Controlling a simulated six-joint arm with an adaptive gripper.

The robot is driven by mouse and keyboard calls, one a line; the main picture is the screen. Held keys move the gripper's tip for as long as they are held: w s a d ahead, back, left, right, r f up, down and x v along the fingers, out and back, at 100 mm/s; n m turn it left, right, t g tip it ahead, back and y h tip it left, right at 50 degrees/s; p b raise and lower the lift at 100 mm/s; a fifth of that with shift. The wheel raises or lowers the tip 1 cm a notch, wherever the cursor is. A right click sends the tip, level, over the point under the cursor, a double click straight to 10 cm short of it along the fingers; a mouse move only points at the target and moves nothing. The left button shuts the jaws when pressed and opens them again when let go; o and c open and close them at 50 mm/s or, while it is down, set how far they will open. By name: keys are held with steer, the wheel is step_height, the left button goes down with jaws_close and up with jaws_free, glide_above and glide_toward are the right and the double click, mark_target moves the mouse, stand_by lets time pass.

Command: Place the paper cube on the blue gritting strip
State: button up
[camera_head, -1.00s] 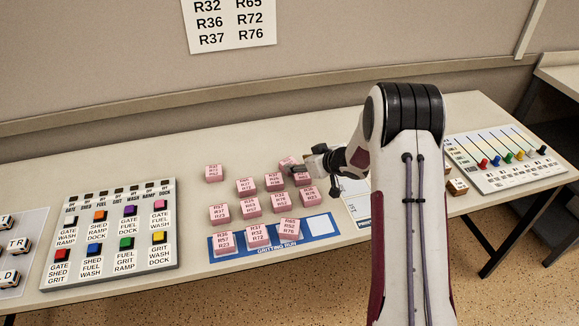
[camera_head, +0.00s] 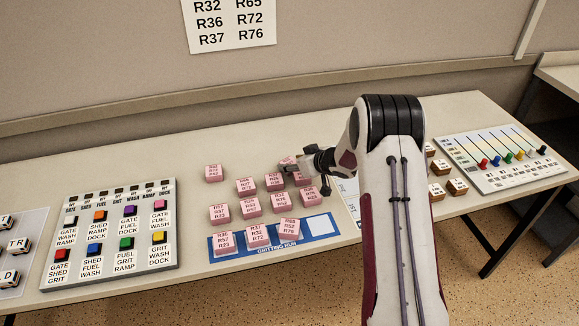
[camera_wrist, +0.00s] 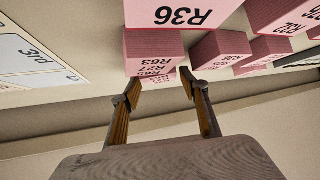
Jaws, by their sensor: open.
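The blue gritting strip (camera_head: 268,252) lies near the table's front edge. Three pink paper cubes stand on its left and middle squares; its white right-hand square (camera_head: 320,226) is bare. Several more pink paper cubes stand loosely in rows behind it, such as one (camera_head: 213,173) at the far left. My gripper (camera_head: 306,174) is at the right end of these rows, partly covering the cubes there. In the wrist view, my gripper (camera_wrist: 160,90) is open, and a pink cube marked R63, R27, R65 (camera_wrist: 150,52) shows just beyond and between the fingertips. A cube marked R36 (camera_wrist: 180,14) is closer.
A button panel (camera_head: 108,235) stands to the left, and a slider board (camera_head: 503,158) to the right. Small wooden cubes (camera_head: 437,190) stand beside my arm, near the slider board. A printed card, partly hidden by my arm, lies right of the strip. The table behind the cubes is clear.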

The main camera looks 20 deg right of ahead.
steer(key=shift+x, duration=1.15)
steer(key=c, duration=1)
steer(key=shift+r, duration=0.2)
steer(key=shift+r, duration=4.85)
